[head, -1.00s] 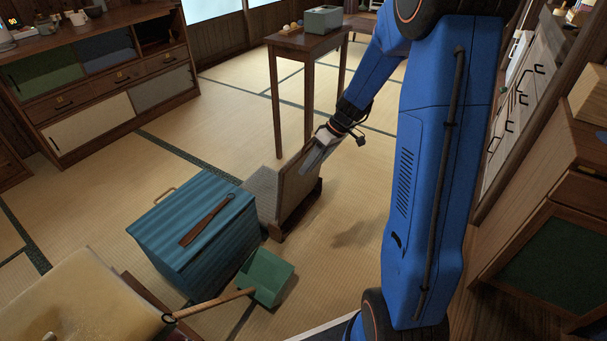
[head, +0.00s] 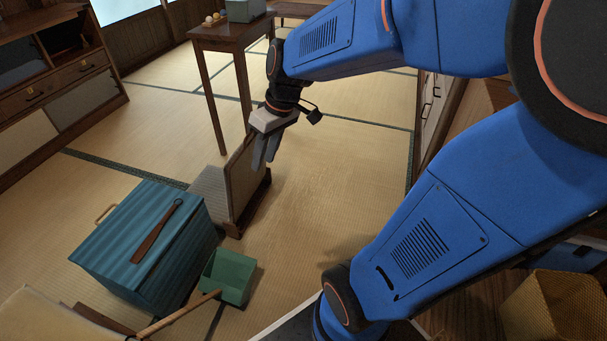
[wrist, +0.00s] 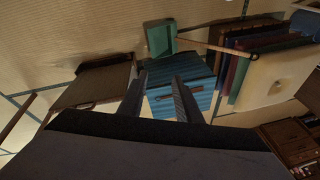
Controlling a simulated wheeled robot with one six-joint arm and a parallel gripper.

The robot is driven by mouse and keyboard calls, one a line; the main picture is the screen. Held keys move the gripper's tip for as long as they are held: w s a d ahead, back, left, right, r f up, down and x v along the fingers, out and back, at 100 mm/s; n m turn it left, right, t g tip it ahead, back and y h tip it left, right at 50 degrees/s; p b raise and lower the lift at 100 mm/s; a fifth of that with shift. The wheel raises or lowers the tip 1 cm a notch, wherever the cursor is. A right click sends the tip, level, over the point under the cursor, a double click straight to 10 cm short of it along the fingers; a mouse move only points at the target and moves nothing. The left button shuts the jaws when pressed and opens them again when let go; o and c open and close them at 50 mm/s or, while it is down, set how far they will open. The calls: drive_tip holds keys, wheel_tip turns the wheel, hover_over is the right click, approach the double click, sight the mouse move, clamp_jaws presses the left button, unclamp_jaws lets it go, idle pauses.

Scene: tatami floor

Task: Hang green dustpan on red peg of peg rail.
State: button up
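The green dustpan (head: 229,277) rests on the tatami floor against the front right of a teal box. Its wooden handle (head: 175,318) slants to the lower left, with its end near the picture's bottom edge. The dustpan also shows in the wrist view (wrist: 160,39), its handle stretching right. My gripper (head: 265,160) hangs above and right of a low upright panel, pointing down, well beyond the dustpan. In the wrist view its two fingers (wrist: 160,98) are apart with nothing between them. I cannot see the peg rail or the red peg in any view.
The teal box (head: 140,245) has a brown wooden tool (head: 158,232) on its lid. The framed panel (head: 247,178) stands between box and gripper. A wooden table (head: 228,32) is behind, and a cabinet is at the left. Floor right of the panel is clear.

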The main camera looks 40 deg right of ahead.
drive_tip(key=s+d+r+m+t+h, duration=0.1)
drive_tip(key=s+r+m, duration=0.1)
drive_tip(key=s, duration=0.5)
drive_tip(key=s+r+m+t+h, duration=0.1)
drive_tip(key=s+r, duration=0.1)
drive_tip(key=s, duration=0.5)
drive_tip(key=shift+s+d+m+t+h, duration=0.3)
drive_tip(key=shift+d+m+t+h, duration=0.1)
drive_tip(key=shift+o, duration=0.4)
drive_tip(key=shift+o, duration=0.8)
drive_tip(key=shift+w, duration=0.1)
